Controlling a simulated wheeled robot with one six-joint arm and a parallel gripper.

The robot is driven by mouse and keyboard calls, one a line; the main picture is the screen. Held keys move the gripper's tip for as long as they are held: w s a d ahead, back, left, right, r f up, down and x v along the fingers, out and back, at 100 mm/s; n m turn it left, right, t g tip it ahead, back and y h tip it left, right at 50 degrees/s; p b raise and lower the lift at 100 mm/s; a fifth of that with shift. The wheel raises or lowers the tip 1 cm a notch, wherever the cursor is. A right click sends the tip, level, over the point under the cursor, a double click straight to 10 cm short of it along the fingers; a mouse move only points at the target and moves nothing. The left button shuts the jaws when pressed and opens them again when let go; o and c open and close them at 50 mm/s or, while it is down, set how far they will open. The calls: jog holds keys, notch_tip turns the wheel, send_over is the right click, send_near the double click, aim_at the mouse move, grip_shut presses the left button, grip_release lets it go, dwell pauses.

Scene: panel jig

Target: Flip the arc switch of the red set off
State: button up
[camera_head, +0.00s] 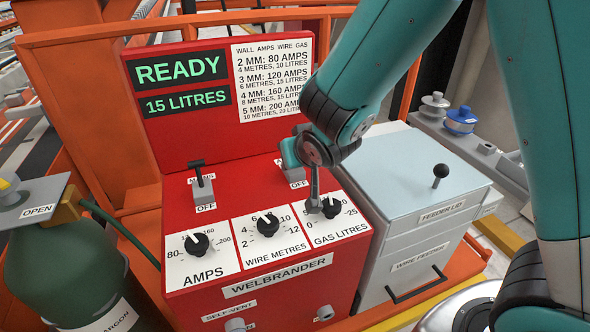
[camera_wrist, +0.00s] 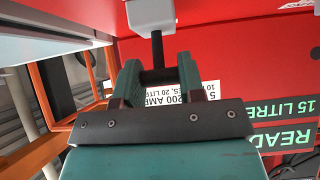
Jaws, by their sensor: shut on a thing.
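The red set (camera_head: 240,205), labelled WELBRANDER, stands in the middle of the head view with a lit READY and 15 LITRES display (camera_head: 183,85). The arc switch's grey base (camera_head: 294,182) shows on its deck at the right, with an OFF label below; its lever is mostly hidden by my arm. My gripper (camera_head: 290,153) is at this switch. In the wrist view, my gripper (camera_wrist: 160,80) has its two teal fingers around the black crossbar handle (camera_wrist: 158,76) of the lever. The lever's stem (camera_wrist: 157,48) runs up to its grey base.
Left of it is the mains switch (camera_head: 202,182) with its lever raised. Knobs for amps (camera_head: 196,243), wire metres (camera_head: 267,224) and gas litres (camera_head: 329,207) sit below. A wire feeder (camera_head: 425,215) stands right, a green argon bottle (camera_head: 65,265) left.

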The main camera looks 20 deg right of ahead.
jog(key=shift+s+t+b, duration=0.15)
jog(key=shift+t+b, duration=0.25)
jog(key=shift+b, duration=0.2)
jog(key=o, duration=0.9)
jog(key=shift+o, duration=0.2)
